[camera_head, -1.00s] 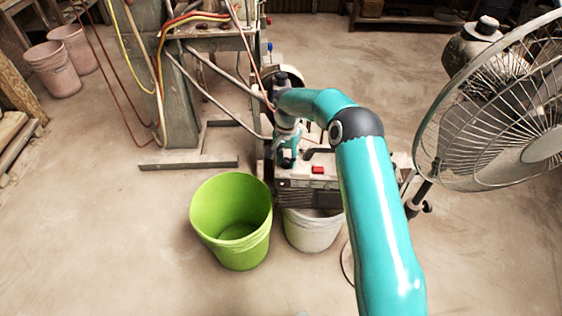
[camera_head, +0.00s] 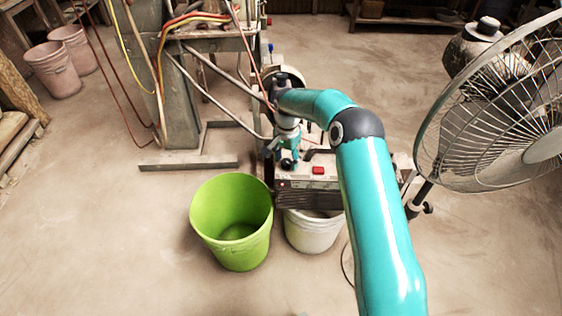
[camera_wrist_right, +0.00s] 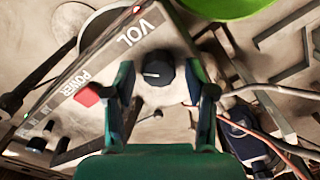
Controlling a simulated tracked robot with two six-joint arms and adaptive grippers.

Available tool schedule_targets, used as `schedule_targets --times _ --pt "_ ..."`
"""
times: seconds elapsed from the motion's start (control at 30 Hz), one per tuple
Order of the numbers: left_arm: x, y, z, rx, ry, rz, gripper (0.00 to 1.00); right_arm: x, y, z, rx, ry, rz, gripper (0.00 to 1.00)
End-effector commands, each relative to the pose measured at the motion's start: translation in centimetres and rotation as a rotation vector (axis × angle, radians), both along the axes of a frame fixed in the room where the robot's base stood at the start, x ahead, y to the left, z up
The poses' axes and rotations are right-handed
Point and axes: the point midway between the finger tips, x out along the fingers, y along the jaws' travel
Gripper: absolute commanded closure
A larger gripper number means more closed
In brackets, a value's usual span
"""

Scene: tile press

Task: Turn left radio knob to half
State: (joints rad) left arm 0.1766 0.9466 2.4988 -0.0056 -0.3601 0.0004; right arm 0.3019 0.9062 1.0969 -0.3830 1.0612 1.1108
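The radio (camera_head: 330,184) stands beyond the buckets in the head view, with a red button on top. Its black VOL knob (camera_head: 287,163) is at the radio's left end. In the right wrist view the knob (camera_wrist_right: 158,69) shows a pale mark toward picture left, beside the VOL lettering. My right gripper (camera_head: 290,148) is over that end of the radio. In the right wrist view its fingers (camera_wrist_right: 160,85) are spread on either side of the knob, with visible gaps; I cannot tell their exact height above it. My left gripper is not in view.
A green bucket (camera_head: 218,190) and a white bucket (camera_head: 312,236) stand in front of the radio. A fan (camera_head: 475,110) is at the right. A metal machine frame (camera_head: 180,100) with hoses is at the left. The red POWER button (camera_wrist_right: 87,96) is near one finger.

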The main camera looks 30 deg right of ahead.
Motion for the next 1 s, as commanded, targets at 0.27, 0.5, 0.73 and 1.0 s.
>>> schedule_targets --times 0.27,0.5,0.73,1.0 --pt "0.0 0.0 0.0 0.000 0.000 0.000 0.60 -0.1 -0.1 0.0 0.000 0.001 0.000 0.40" --pt "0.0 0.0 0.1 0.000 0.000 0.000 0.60 0.1 -0.1 1.8 -0.002 -0.002 0.000 0.40" --pt "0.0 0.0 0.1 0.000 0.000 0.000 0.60 0.2 0.0 6.2 -0.001 -0.004 0.000 0.40" --pt "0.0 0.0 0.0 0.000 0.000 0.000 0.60 0.3 0.0 10.7 -0.002 -0.002 0.000 0.40"
